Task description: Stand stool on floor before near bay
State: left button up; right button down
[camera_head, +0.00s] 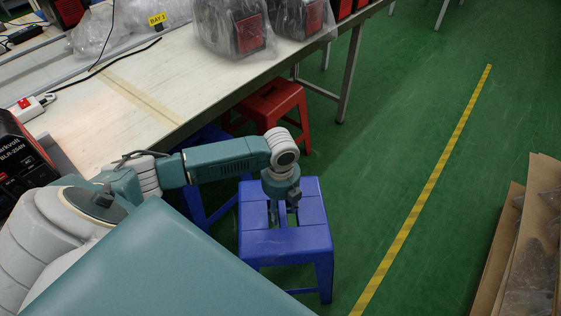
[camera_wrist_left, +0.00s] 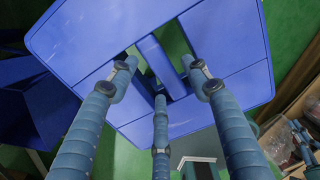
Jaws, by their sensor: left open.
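A blue stool (camera_head: 285,240) stands upright on the green floor, in front of the workbench, with a slotted opening in the middle of its seat. My left gripper (camera_head: 285,205) is over the seat, pointing down at this opening. I cannot tell whether the fingertips touch the seat. Small bluish jointed parts at the right edge of the left wrist view look like my right gripper (camera_wrist_left: 303,140), too unclear to read.
A red stool (camera_head: 272,105) stands under the workbench (camera_head: 125,95). Another blue stool (camera_head: 210,200) is partly hidden behind my left arm. A BAY 2 sign (camera_head: 157,19) stands on the bench. Yellow floor tape (camera_head: 425,185) and an open cardboard box (camera_head: 505,235) lie right. Floor between stool and tape is clear.

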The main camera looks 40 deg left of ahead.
pick_arm(q)
notch_tip(320, 180, up, 8)
jog(key=p, duration=0.1)
jog(key=shift+r+p, duration=0.2)
jog(key=shift+p, duration=0.1)
pick_arm(e)
notch_tip(320, 180, down, 6)
jog(key=s, duration=0.2)
jog(key=shift+s+d, duration=0.2)
jog(key=shift+s, duration=0.2)
jog(key=shift+f, duration=0.1)
